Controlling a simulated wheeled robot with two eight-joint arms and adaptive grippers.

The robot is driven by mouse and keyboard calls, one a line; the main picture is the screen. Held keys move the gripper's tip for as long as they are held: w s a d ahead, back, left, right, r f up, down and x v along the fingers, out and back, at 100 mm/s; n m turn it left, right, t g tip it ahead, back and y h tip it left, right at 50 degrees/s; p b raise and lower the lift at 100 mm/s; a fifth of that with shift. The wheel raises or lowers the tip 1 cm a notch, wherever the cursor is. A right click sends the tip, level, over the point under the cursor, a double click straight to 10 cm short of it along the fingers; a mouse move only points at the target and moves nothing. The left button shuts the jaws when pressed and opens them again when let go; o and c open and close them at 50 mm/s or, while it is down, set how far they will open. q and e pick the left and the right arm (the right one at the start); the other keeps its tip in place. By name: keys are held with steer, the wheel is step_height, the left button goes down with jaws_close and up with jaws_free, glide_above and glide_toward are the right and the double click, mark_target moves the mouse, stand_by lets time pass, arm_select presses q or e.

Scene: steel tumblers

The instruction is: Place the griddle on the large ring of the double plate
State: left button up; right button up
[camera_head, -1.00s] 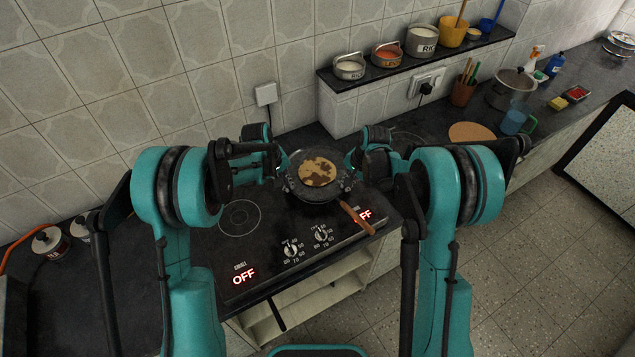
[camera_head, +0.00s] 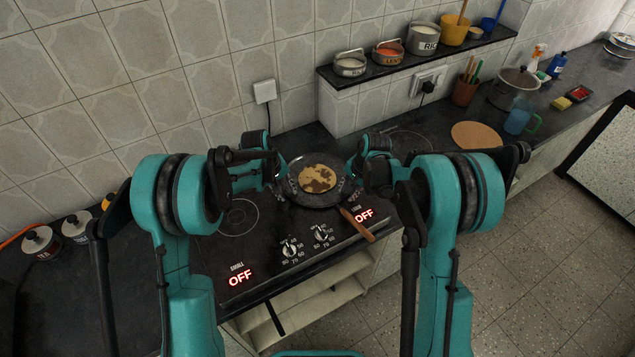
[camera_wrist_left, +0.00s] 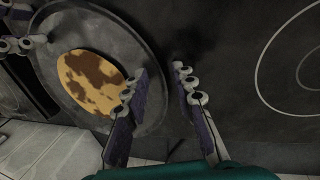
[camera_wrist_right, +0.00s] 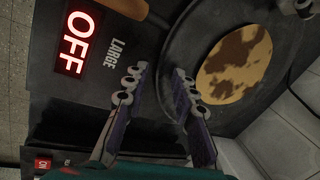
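The griddle (camera_head: 297,187), a dark round pan with a brown handle (camera_head: 357,224), is over the black double plate (camera_head: 207,262), behind its knobs. A browned flatbread (camera_head: 318,180) lies in it. The large ring is not clearly identifiable; the griddle hides the surface below it. I cannot tell whether it rests or hovers slightly. My left gripper (camera_wrist_left: 161,74) is at the griddle's left side, fingers apart around its rim. My right gripper (camera_wrist_right: 160,72) is at the right side, beside the LARGE label (camera_wrist_right: 121,52), fingers also apart around the rim.
The small ring (camera_head: 238,217) is bare, left of the griddle. Another ring outline (camera_head: 409,143) shows partly behind my right gripper. A shelf (camera_head: 400,68) with tins stands behind.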

steer(key=shift+a, duration=0.1)
steer(key=shift+r, duration=0.2)
arm_select(q)
steer(key=v, duration=1.2)
arm_select(e)
steer(key=v, duration=1.1)
steer(key=shift+r, duration=0.3)
arm_select(q)
steer(key=shift+w, duration=0.15)
arm_select(e)
steer(key=shift+s, duration=0.1)
